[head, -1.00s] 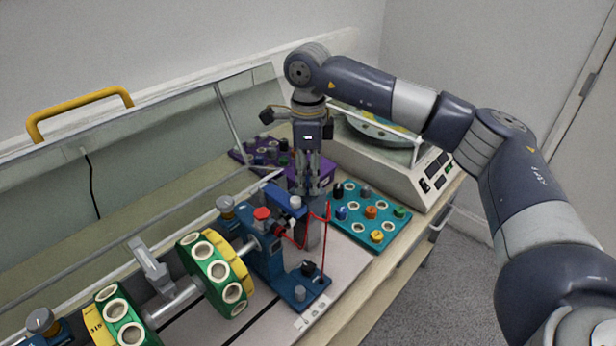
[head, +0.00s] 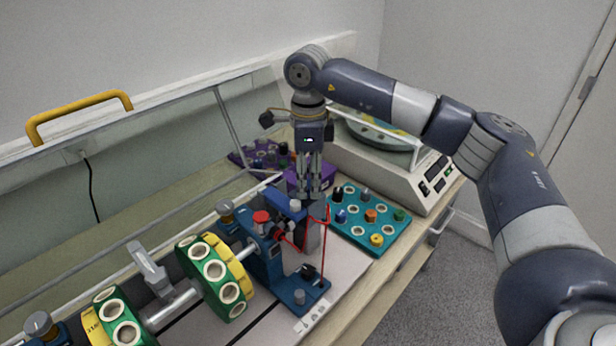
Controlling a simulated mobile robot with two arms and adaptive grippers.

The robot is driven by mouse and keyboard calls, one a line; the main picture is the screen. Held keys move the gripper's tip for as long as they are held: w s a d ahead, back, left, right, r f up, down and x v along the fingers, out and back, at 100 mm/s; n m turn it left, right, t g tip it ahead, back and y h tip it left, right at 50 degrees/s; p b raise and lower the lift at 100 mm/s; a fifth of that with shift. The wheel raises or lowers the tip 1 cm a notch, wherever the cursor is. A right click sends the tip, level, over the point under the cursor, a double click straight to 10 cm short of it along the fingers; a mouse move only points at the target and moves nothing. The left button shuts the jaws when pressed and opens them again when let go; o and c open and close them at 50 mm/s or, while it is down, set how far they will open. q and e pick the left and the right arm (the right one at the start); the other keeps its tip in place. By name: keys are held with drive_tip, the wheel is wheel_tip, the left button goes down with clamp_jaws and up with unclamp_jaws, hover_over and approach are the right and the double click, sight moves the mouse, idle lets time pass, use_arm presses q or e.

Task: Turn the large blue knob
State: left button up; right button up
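My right gripper (head: 309,193) points straight down above the blue stand (head: 283,268), close to its upper blue block (head: 275,199). Its two fingers look close together; what lies between the tips is too small to tell. A blue knob (head: 341,216) stands on the teal board (head: 393,233), right of the gripper and apart from it. I cannot tell which blue part is the large blue knob. My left gripper is not in view.
A red knob (head: 261,217) and red wire (head: 326,240) are on the stand. A green and yellow rotor (head: 212,272) lies left of it. A purple box (head: 296,180) and balance-like machine (head: 400,170) stand behind. A raised clear cover has a yellow handle (head: 80,105).

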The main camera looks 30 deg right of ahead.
sight(308, 183)
drive_tip(key=shift+r, duration=0.25)
wheel_tip(308, 183, up, 12)
drive_tip(key=shift+f, duration=0.2)
idle(0.9)
